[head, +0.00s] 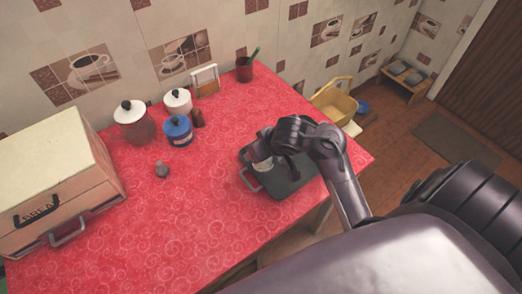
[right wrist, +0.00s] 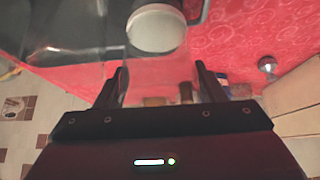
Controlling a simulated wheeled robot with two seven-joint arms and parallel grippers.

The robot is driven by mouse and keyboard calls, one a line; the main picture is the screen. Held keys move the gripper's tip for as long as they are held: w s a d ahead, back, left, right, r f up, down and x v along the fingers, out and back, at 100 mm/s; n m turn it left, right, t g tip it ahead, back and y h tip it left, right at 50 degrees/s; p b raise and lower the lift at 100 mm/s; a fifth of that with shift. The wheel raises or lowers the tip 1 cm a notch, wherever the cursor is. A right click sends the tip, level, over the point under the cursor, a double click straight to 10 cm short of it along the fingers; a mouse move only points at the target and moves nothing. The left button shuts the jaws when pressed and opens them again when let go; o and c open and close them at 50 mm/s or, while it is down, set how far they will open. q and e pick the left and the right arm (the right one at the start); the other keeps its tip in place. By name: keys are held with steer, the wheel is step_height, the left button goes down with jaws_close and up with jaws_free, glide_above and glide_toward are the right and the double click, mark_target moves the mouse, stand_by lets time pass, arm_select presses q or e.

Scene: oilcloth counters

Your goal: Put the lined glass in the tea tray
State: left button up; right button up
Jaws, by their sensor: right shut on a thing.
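The tea tray (head: 285,184) is dark grey-green with metal handles and lies near the right end of the red counter. My right gripper (head: 272,152) is over the tray's left part. It is shut on the lined glass (head: 262,164), a clear glass with a whitish round end. In the right wrist view the glass (right wrist: 155,32) stands out between the two fingers of my gripper (right wrist: 160,82). The tray also shows there, dark, at the upper left (right wrist: 90,28). I cannot tell whether the glass touches the tray floor. The lines on the glass are not clear. My left gripper is out of view.
A bread box (head: 55,180) stands at the left. The front middle of the counter is clear.

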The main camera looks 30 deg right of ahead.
steer(key=shift+s+a+r, duration=0.1)
steer(key=shift+s+r, duration=0.05)
steer(key=shift+r, duration=0.05)
steer(key=shift+f, duration=0.15)
steer(key=shift+f+b, duration=0.35)
steer(key=shift+f, duration=0.15)
steer(key=o, duration=0.8)
steer(key=shift+o, duration=0.2)
steer(key=shift+r, duration=0.2)
steer(key=p+v, duration=0.9)
steer(key=v, duration=0.3)
steer(key=shift+r+p, duration=0.3)
steer(key=shift+r, duration=0.1)
